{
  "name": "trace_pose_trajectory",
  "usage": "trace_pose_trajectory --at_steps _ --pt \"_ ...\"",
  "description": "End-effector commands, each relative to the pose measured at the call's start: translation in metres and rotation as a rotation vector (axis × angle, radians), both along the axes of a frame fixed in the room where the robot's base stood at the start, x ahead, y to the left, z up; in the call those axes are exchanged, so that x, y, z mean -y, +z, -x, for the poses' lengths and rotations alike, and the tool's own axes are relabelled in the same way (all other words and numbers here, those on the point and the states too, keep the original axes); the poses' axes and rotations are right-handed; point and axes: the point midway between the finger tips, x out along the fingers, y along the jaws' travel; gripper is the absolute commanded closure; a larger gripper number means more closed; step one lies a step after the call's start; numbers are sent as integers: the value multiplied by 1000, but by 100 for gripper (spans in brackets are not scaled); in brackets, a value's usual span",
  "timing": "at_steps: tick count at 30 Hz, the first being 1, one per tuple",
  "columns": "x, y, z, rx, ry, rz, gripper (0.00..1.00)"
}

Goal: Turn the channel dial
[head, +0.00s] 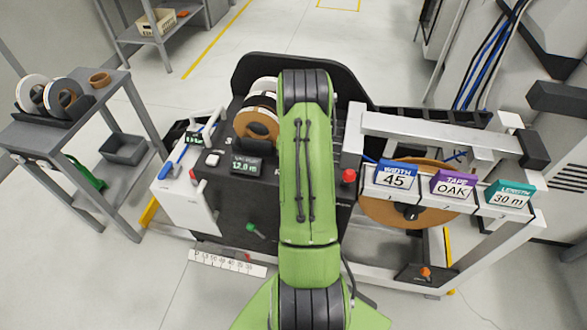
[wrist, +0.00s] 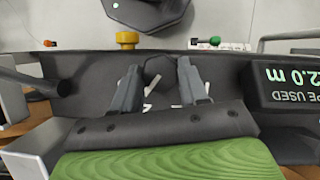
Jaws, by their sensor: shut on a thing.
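The channel dial (wrist: 158,67) is a dark, faceted knob on the machine's dark panel in the wrist view. White marks show on the panel close to it. My gripper (wrist: 160,74) has its two grey fingers on either side of the dial and is shut on it. In the head view my green arm covers the dial and the gripper.
A tape-used display (head: 246,167) sits left of my arm, a red button (head: 348,176) right of it. A green-tipped lever (head: 255,230) sticks out low in front. Width, tape and length signs (head: 453,187) stand at right. A grey cart (head: 72,130) is at far left.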

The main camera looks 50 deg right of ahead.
Motion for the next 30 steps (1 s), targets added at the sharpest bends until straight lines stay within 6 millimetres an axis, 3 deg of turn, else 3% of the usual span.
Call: trace_pose_trajectory --at_steps 15,30 --pt "1 1 3 -1 -431 -2 87" --pt "1 0 4 -2 -590 -1 87"
